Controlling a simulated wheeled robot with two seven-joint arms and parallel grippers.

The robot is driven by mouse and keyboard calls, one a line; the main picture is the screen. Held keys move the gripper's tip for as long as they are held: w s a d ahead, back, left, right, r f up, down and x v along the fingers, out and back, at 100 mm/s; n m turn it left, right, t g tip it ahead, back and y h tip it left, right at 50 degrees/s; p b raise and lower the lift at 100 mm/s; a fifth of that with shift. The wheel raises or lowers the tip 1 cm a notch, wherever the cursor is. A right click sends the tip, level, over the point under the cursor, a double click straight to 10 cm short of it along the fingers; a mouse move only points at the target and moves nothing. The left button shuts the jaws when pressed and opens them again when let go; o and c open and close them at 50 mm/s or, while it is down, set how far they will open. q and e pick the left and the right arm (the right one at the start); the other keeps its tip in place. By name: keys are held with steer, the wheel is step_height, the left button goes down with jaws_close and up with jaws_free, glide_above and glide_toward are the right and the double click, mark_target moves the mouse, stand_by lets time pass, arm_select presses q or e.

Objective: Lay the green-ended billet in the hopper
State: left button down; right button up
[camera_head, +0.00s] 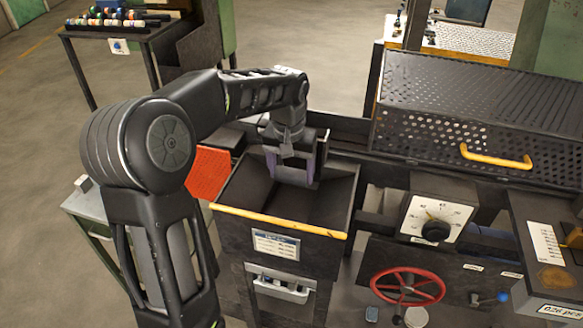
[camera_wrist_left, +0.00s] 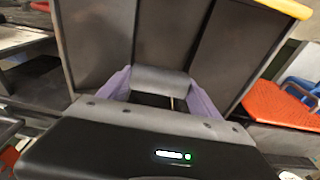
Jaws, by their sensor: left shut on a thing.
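The hopper (camera_head: 232,255) is a dark open bin with a yellow front lip and sloping inner walls; in the left wrist view its inner wall (camera_wrist_left: 92,40) fills the upper part. My left gripper (camera_head: 291,168) points down into the hopper's mouth. Its purple fingers (camera_wrist_left: 160,88) are shut on a grey cylindrical billet (camera_wrist_left: 162,80), held crosswise between them. The billet's end faces are hidden by the fingers, so I cannot see its end colour. I cannot tell whether the billet touches the hopper floor. My right gripper is not in view.
A rack table (camera_head: 120,32) with several colour-ended billets stands at the back left. A perforated cover (camera_head: 470,105) with a yellow handle is right of the hopper. A dial box (camera_head: 437,215) and red handwheel (camera_head: 408,287) sit at the front right. An orange-red perforated panel (camera_head: 208,172) is left of the hopper.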

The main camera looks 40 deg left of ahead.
arm_select(q)
steer(key=shift+f+b, duration=0.75)
steer(key=shift+f, duration=0.6)
steer(key=shift+c, duration=1.4)
jaws_free()
steer(key=shift+o, duration=1.2)
steer(key=shift+f, duration=0.15)
steer(key=shift+s+d+r+b, duration=0.1)
steer(key=shift+s+r+b, duration=0.05)
steer(key=shift+r, duration=1.2)
steer(key=shift+s+r+b, duration=0.15)
steer(key=shift+r, duration=1.15)
steer(key=shift+s+d+r+b, duration=0.1)
steer(key=shift+s+r+b, duration=0.05)
steer(key=shift+r, duration=1.2)
